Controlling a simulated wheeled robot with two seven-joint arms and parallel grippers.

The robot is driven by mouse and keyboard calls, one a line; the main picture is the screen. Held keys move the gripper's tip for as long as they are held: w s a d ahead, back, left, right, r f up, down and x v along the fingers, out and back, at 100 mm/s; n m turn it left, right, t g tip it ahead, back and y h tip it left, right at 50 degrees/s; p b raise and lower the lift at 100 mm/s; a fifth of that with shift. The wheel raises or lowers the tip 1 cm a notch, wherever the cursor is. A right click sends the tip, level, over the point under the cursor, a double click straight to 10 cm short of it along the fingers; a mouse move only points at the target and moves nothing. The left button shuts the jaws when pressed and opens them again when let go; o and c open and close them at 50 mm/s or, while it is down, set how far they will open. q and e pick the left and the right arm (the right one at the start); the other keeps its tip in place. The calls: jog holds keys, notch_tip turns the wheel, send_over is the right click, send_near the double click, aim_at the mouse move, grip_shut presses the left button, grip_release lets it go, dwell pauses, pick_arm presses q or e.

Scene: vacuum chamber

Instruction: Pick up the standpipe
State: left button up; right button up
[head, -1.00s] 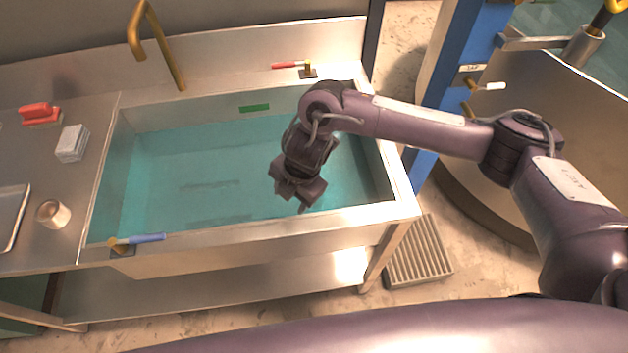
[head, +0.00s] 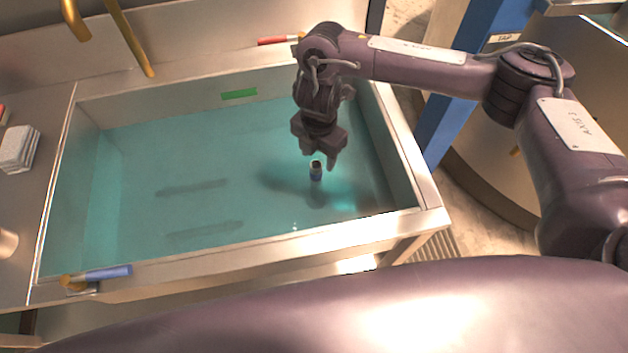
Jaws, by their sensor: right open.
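A small upright tube, which looks like the standpipe (head: 316,172), stands in the water of the sink basin, right of the middle. My left gripper is not in view.
The metal sink (head: 250,250) has raised rims around teal water. A blue-handled valve (head: 105,273) sits on the front rim and a red-handled one (head: 278,41) on the back rim. A brass spout (head: 128,38) stands behind. Grey blocks (head: 17,149) lie on the left counter.

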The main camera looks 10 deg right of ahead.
aim_at(316, 173)
jog(key=shift+w+f, duration=0.1)
jog(key=shift+f, duration=0.45)
jog(key=f, duration=0.3)
jog(key=f+b, duration=0.1)
jog(key=f, duration=0.2)
jog(key=shift+a+f+b, duration=0.2)
jog(key=shift+f+b, duration=0.1)
jog(key=shift+s, duration=0.2)
grip_shut()
